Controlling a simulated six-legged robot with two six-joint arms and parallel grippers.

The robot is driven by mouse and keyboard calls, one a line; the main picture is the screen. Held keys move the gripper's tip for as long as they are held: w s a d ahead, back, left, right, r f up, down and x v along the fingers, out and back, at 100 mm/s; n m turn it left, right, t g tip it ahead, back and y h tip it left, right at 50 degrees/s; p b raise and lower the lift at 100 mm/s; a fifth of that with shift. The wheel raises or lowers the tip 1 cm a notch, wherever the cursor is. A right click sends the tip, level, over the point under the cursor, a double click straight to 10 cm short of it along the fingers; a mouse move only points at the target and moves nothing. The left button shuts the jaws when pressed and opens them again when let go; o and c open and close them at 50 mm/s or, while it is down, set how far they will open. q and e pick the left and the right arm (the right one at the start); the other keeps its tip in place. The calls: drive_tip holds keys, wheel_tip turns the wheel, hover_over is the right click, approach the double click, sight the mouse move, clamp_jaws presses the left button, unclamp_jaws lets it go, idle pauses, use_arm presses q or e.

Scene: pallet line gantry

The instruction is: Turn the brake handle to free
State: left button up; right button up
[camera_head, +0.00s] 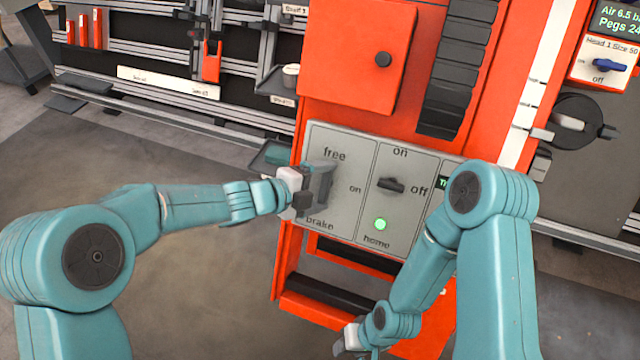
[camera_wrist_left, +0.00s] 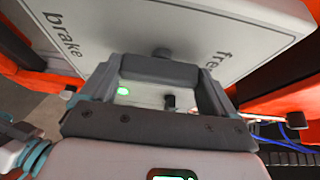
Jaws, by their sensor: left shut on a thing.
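The grey control panel (camera_head: 345,215) on the orange cabinet has "free" printed at the upper left and "brake" at the lower left. My left gripper (camera_head: 312,188) is at this left section, shut on the brake handle. In the left wrist view the dark grey handle bar (camera_wrist_left: 160,68) lies between the fingers of my left gripper (camera_wrist_left: 163,92), with a round hub behind it. The "brake" and "free" labels show on either side. Which label the handle points to is hard to tell. My right gripper (camera_head: 350,338) is low at the bottom, apart from the panel; its jaws are unclear.
Right of the handle is a black switch (camera_head: 391,185) marked on and off, with a lit green lamp (camera_head: 380,224) below it. A small teal-lined tray (camera_head: 272,155) sits left of the panel. My right arm stands before the panel's right side. Open floor lies left.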

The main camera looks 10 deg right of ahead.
use_arm(q)
drive_tip(key=o, duration=0.8)
drive_tip(key=p+v, duration=0.3)
drive_tip(key=v, duration=1.3)
drive_tip(key=shift+s+a, duration=0.1)
drive_tip(key=shift+s, duration=0.05)
